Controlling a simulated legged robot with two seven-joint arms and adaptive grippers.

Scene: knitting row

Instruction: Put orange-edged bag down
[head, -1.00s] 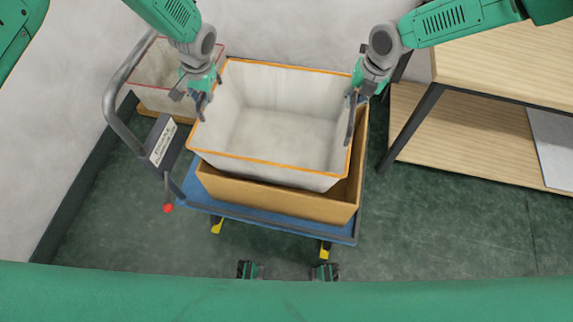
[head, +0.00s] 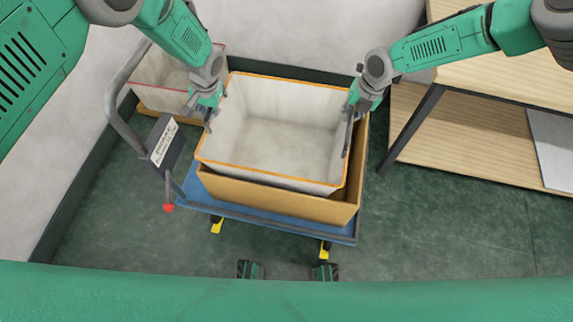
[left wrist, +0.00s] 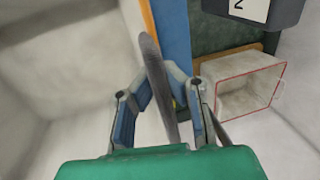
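The orange-edged bag (head: 275,159) is a pale, open-topped, empty bag with an orange rim. It sits inside the open brown box (head: 280,197), its rim still above the box's front wall. Whether its base touches the box floor is hidden. My left gripper (head: 209,120) is at the bag's left rim. My right gripper (head: 349,128) is closed on the bag's right rim, with one long finger inside.
The box stands on a blue cart (head: 200,197) with a grey handle (head: 118,110) at left. A red-edged bag (head: 160,83) stands behind it in another box, by the wall. A wooden table with a lower shelf (head: 450,130) is at right. Floor is clear in front.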

